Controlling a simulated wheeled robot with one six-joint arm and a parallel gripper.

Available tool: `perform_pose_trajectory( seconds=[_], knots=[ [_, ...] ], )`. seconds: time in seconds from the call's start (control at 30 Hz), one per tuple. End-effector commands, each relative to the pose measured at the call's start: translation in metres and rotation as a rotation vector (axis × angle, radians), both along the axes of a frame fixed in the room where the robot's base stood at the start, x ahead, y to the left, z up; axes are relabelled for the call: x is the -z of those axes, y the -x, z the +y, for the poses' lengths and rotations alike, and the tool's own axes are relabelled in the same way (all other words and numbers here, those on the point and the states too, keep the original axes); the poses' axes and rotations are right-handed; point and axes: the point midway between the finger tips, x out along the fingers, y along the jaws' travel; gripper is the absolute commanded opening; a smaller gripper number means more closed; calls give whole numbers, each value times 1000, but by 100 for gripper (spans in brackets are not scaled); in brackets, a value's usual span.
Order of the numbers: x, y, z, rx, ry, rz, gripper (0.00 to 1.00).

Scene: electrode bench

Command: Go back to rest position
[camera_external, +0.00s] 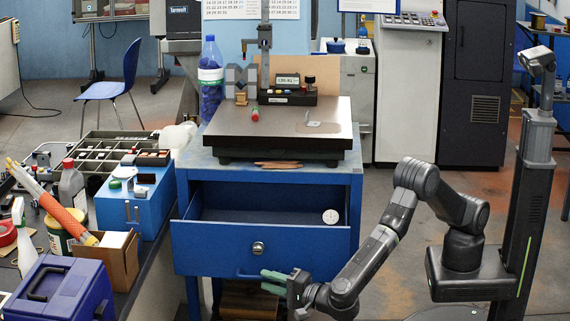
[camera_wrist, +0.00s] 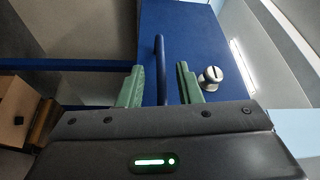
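My gripper (camera_external: 275,282) has green fingers and is low in front of the open blue drawer (camera_external: 205,245). In the wrist view my gripper (camera_wrist: 160,82) is open, its two fingers apart. The drawer's blue bar handle (camera_wrist: 158,52) runs between them with a gap on each side. In the external view the left part of the handle (camera_external: 246,274) shows just left of the fingertips. My arm reaches down and left from its column, bent at the elbow.
The drawer is pulled out of the blue bench (camera_external: 356,190) and holds a round white dial (camera_external: 330,216). A round lock (camera_wrist: 211,76) sits on its front. A dark surface plate (camera_external: 235,135) tops the bench. A cluttered side table stands left. Floor between bench and column is clear.

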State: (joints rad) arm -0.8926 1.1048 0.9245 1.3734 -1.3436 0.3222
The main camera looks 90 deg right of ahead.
Motion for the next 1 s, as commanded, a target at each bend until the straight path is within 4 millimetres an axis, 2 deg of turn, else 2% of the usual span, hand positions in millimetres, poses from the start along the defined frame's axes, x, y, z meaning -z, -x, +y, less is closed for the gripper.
perform_pose_trajectory(
  seconds=[0.1, 0.23, 0.67, 0.83, 1.0],
  knots=[
    [-1, -14, -6, 2, -1, -1, 32],
    [-2, -22, -9, 0, 0, 0, 32],
    [-2, -22, -11, -1, 0, -1, 32],
    [-2, -11, -4, -1, 0, 0, 32],
    [1, 16, 8, -4, 2, 1, 32]
  ],
)
